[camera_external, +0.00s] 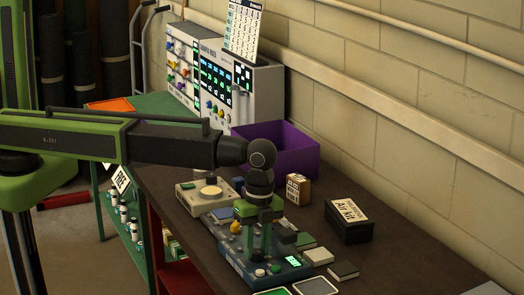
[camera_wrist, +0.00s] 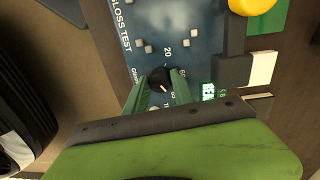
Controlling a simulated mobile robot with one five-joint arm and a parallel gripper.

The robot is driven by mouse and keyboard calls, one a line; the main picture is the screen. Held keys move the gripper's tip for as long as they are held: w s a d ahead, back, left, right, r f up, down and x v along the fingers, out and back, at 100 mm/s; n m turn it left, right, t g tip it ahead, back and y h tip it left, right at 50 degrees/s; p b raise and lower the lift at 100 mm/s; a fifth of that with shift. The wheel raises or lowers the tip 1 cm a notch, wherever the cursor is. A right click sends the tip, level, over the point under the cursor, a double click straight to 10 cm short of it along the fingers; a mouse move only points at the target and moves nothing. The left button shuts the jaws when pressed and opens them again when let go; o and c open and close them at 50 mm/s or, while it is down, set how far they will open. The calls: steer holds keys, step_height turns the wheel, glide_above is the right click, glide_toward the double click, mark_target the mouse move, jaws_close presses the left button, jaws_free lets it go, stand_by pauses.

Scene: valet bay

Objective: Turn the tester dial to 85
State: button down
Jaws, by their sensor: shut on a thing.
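The gloss tester is a blue panel (camera_wrist: 185,25) in the wrist view, and its blue body (camera_external: 232,256) stands on the dark bench in the external view. Its black dial (camera_wrist: 160,79) has a pale pointer mark and printed numbers around it; 20 is legible, others are partly covered. My gripper (camera_wrist: 158,88) points down with its two green fingers shut on the dial, one at each side. In the external view the gripper (camera_external: 259,257) hides the dial. A lit green display (camera_wrist: 208,92) sits beside it; I cannot read its value.
A beige device (camera_external: 204,195) and a purple bin (camera_external: 300,150) stand behind the tester. A black "Air kit" box (camera_external: 348,222) is to its right. Small flat blocks lie close by.

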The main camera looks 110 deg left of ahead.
steer(key=c, duration=1.1)
jaws_free()
steer(key=shift+o, duration=0.2)
step_height(320, 180, up, 18)
steer(key=p, duration=1.7)
steer(key=shift+w+a+f, duration=0.25)
steer(key=shift+w+a, duration=0.05)
steer(key=shift+a, duration=0.05)
steer(key=shift+f, duration=0.1)
